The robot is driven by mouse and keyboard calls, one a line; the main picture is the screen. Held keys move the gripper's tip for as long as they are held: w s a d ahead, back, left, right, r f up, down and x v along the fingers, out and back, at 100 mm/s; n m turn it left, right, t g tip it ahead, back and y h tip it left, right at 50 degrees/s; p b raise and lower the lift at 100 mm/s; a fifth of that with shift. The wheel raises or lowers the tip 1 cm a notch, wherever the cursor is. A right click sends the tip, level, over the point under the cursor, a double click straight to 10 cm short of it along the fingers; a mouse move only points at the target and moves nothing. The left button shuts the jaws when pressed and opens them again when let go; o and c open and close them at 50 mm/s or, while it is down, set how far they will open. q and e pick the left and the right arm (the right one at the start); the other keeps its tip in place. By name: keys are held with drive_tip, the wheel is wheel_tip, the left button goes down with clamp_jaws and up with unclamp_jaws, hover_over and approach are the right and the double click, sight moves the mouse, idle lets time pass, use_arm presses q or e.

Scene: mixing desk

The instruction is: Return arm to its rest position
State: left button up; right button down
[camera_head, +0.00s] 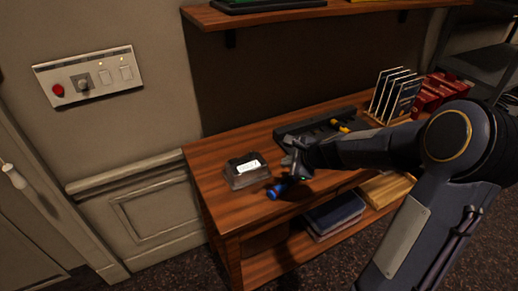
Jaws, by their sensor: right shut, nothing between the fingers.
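My right arm reaches in from the right over the wooden desk (215,195). My right gripper (290,162) is above the desk's front middle, just right of a small dark box with a white display (243,172). The gripper is small and dark here; it is shut and holds nothing. A blue-ended item (277,190) shows just below the gripper, near the desk's front edge; I cannot tell whether they touch. My left gripper is not in view.
A dark tray (290,131) with a yellow item lies behind the gripper. A rack of upright plates (396,95) and red holders (440,92) stand at the right. Books (335,212) lie on the lower shelf. A wall shelf (290,12) hangs above. A switch panel (88,77) is at left.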

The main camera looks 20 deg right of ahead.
drive_tip(key=s+a+r+n+g+y, duration=0.1)
drive_tip(key=s+a+r+n+y, duration=0.1)
drive_tip(key=s+a+r+n, duration=0.85)
drive_tip(key=s+f+n+g, duration=0.1)
drive_tip(key=s+f+n, duration=0.1)
drive_tip(key=s+n, duration=0.4)
drive_tip(key=s+a+f+n+g, duration=0.1)
drive_tip(key=s+n, duration=0.4)
drive_tip(key=s, duration=0.6)
drive_tip(key=shift+s+a+f+n+h, duration=0.25)
drive_tip(key=shift+f+n+h, duration=0.15)
drive_tip(key=shift+f, duration=0.25)
